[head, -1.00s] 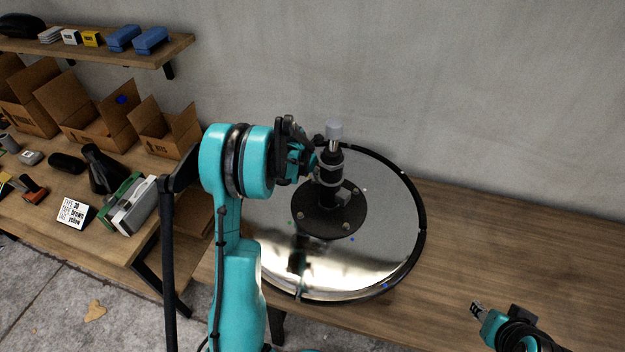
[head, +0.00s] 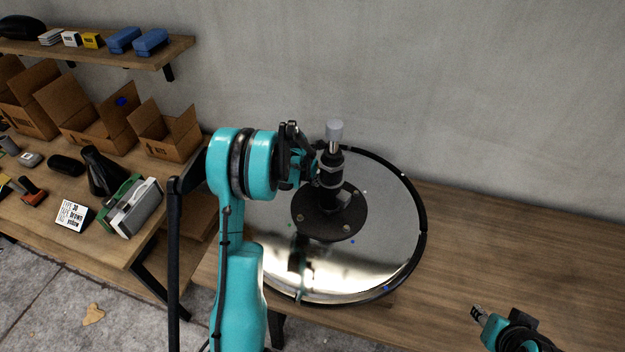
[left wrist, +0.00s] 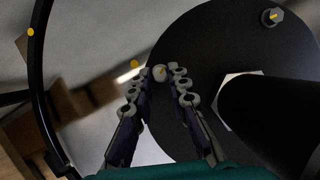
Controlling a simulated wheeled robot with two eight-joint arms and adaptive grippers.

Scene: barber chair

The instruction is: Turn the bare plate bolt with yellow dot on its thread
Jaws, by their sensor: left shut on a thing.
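A round black plate (head: 312,227) with a black upright column (head: 331,190) stands on a large shiny disc (head: 390,200). Silver bolts sit around the plate's rim; one is at the front left (head: 300,217). In the left wrist view, my left gripper (left wrist: 161,76) is shut on a small bolt (left wrist: 160,71) at the plate edge. A yellow dot (left wrist: 134,64) lies on the disc beside it. Another bolt (left wrist: 272,17) with a yellow tip shows at upper right. In the head view, my left gripper (head: 306,166) is behind the column's left side, its tips hidden. My right gripper (head: 477,313) is far off at lower right.
The column (left wrist: 275,110) stands close to the right of my left gripper in the wrist view. A wooden bench (head: 500,240) is clear on the right. A left-hand table (head: 100,240) holds cardboard boxes (head: 95,120) and tools. A shelf (head: 90,55) hangs above.

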